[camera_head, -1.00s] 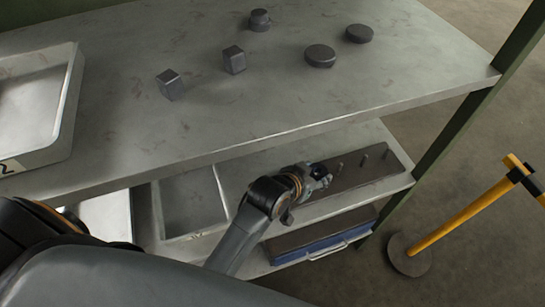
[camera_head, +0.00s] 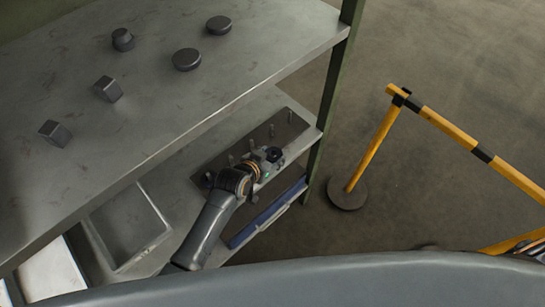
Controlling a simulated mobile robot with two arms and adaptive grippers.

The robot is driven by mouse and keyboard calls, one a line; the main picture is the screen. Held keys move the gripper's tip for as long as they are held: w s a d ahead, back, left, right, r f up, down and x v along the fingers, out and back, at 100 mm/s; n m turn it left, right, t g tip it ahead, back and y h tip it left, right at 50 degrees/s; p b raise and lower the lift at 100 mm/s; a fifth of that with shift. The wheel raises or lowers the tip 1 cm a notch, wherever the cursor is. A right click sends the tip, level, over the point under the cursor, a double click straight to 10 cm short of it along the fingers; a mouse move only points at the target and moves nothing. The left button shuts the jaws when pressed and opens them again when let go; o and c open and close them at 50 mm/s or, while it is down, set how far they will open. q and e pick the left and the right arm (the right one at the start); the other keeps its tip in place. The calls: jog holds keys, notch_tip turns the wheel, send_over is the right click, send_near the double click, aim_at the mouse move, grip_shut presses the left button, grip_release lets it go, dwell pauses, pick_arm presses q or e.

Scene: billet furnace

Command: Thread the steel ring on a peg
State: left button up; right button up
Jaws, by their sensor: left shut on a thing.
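My left gripper (camera_head: 268,157) reaches over the lower shelf, at the front edge of a dark peg board (camera_head: 205,165). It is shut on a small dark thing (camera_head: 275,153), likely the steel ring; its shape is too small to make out. Several short upright pegs stand in a row along the board, among them one (camera_head: 271,130) just behind the gripper and one (camera_head: 290,115) nearer the far right end. I cannot tell whether the held thing touches a peg. My right gripper is not in view.
The upper shelf (camera_head: 150,110) overhangs at left with several dark metal pieces. A grey tray (camera_head: 160,238) is left of the board. A blue case (camera_head: 265,212) lies below. A green post (camera_head: 325,110) and yellow barrier (camera_head: 375,150) stand right, with open floor between.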

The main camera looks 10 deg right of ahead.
pick_arm(q)
jog(key=shift+w+a, duration=0.25)
jog(key=shift+w, duration=0.15)
jog(key=shift+w+a+f+b, duration=0.45)
jog(key=shift+w+a+b, duration=0.5)
jog(key=shift+w+b, duration=0.4)
jog(key=shift+w+a+f+b, duration=0.45)
jog(key=shift+w+a+b, duration=0.45)
jog(key=shift+w+b, duration=0.45)
jog(key=shift+w+a+f+b, duration=0.45)
jog(key=shift+w+a+b, duration=0.5)
jog(key=shift+w+b, duration=0.35)
jog(key=shift+s, duration=0.1)
jog(key=o, duration=1.6)
jog(key=shift+s+f, duration=0.1)
jog(key=shift+f, duration=0.05)
